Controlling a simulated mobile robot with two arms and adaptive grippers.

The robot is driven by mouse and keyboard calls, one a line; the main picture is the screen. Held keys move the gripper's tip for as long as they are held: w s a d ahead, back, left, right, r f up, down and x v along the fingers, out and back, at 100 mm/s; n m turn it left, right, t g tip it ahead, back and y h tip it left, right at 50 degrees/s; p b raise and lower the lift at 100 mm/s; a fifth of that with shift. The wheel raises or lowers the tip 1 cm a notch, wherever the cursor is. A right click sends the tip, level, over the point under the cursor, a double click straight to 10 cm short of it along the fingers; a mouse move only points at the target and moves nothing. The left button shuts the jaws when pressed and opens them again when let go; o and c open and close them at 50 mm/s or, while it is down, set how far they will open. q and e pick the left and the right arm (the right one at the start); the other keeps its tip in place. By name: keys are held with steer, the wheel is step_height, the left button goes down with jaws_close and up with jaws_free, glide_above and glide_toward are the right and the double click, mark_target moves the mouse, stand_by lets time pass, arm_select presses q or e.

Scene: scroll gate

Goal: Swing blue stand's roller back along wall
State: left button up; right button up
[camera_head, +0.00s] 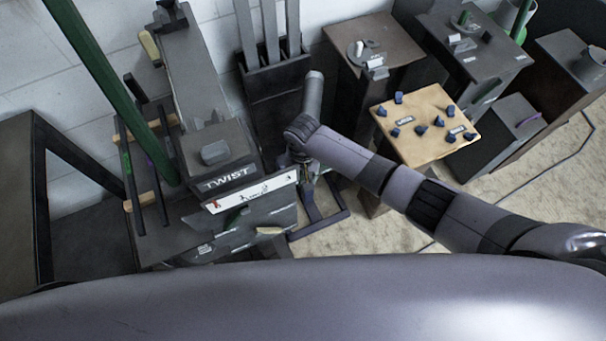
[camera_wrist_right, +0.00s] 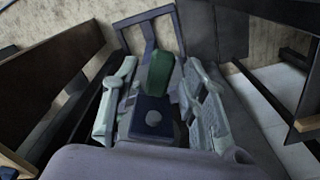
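The blue stand shows in the head view as a dark blue frame (camera_head: 325,222) on the floor, mostly hidden behind my right arm and the grey TWIST cabinet. In the right wrist view its open frame (camera_wrist_right: 150,32) lies beyond my fingers. A short green piece (camera_wrist_right: 160,72), which looks like the roller's end, stands above a dark blue block (camera_wrist_right: 152,122) with a round grey knob. My right gripper (camera_wrist_right: 158,85) points down with its fingers spread on both sides of the green piece, apparently not touching it. In the head view the right gripper (camera_head: 308,178) is small and partly hidden. My left gripper is out of view.
The TWIST cabinet (camera_head: 215,150) stands close left of my right gripper. A long green pole (camera_head: 100,75) slants at the left. A wooden board (camera_head: 425,125) with several blue pieces stands to the right. Beige floor (camera_head: 370,232) is open below it.

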steer(key=shift+r, duration=0.15)
step_height(320, 180, up, 12)
stand_by(0.5)
